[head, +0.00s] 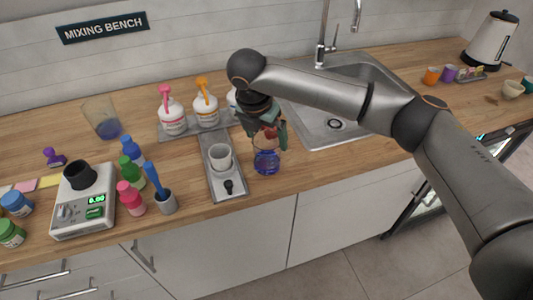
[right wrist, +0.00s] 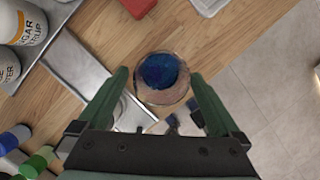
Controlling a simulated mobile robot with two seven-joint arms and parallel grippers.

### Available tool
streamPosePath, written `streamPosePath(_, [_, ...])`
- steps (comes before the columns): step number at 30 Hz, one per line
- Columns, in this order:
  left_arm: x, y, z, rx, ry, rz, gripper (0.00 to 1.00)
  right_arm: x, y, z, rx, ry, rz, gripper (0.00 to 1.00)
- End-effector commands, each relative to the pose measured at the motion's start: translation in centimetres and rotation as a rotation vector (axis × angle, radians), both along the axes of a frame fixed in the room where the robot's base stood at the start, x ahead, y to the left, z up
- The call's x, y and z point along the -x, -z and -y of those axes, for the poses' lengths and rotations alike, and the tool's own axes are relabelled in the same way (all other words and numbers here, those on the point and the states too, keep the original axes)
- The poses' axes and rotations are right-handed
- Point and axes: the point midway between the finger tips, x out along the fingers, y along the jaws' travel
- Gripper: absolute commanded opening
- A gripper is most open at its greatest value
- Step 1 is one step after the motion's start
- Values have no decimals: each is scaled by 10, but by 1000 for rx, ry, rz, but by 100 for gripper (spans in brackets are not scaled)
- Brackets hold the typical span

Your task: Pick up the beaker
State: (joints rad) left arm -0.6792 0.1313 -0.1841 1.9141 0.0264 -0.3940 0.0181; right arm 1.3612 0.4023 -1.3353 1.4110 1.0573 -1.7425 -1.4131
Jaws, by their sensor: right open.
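A clear glass beaker (head: 266,162) with blue liquid stands upright on the wooden counter near its front edge. My right gripper (head: 268,133) is above it, pointing down, and partly covers its top. In the right wrist view the beaker (right wrist: 163,92) shows from above between the two green fingers of the open gripper (right wrist: 159,76). I cannot tell whether the fingers touch the glass. A second clear glass vessel (head: 101,117) with a little blue liquid stands at the back left. My left gripper is not in view.
Close left of the beaker is a metal tray (head: 228,193) with a white cup (head: 220,156). Syrup bottles (head: 172,116) stand behind. A sink (head: 318,124) lies to the right. A scale (head: 84,208) and small colored bottles stand left. A red object (right wrist: 137,7) lies behind the beaker.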

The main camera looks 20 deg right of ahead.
Motion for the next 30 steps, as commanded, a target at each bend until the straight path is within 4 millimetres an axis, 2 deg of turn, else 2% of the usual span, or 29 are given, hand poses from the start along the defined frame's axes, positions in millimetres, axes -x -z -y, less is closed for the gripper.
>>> streamPosePath(4, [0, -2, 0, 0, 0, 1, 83, 0, 12, 3, 1, 1, -1, 100])
streamPosePath(12, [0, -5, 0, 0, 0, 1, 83, -4, 49, 9, 0, 1, 0, 100])
streamPosePath(21, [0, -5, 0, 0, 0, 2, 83, -5, 54, 9, 0, 0, 1, 100])
streamPosePath(30, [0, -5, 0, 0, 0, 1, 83, -5, 53, 9, 0, 0, 1, 66])
